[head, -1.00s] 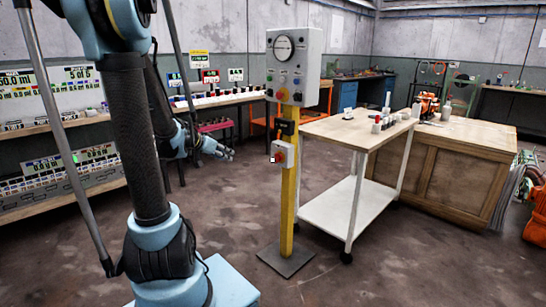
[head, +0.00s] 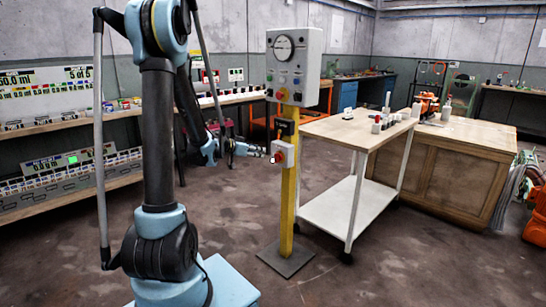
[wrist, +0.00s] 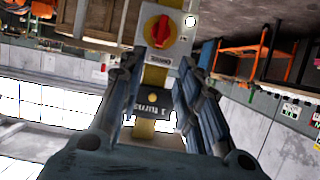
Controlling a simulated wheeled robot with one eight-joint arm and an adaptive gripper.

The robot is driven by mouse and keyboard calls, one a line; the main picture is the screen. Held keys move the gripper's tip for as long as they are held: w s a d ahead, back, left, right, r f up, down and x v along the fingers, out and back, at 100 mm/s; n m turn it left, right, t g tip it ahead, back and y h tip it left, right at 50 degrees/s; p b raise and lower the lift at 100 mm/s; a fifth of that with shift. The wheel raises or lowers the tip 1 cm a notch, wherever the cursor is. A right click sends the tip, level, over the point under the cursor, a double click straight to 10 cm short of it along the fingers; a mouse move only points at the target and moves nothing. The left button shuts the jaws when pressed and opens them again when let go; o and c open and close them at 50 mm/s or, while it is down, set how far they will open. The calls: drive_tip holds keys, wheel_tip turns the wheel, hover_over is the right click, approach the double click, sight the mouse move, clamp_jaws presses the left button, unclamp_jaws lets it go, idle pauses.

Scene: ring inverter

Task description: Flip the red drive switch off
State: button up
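The red drive switch (head: 279,157) is a rotary knob on a small light-grey box low on the yellow post. In the wrist view the red knob (wrist: 160,31) sits on a yellow plate, its raised bar roughly upright in the picture. My gripper (head: 262,151) is just left of the switch box in the head view. In the wrist view my gripper (wrist: 163,64) is open and empty, with the knob beyond its fingertips. I see no clear contact; the exact gap cannot be told.
A grey control panel (head: 294,60) with a dial and buttons tops the post. A black box (head: 285,127) is between panel and switch. A white trolley (head: 330,212) stands close on the right, a wooden cabinet (head: 446,175) behind it. The floor in front is clear.

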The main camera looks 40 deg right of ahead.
sight(278, 158)
drive_tip(key=x, duration=1.3)
drive_tip(key=shift+a, duration=0.1)
clamp_jaws()
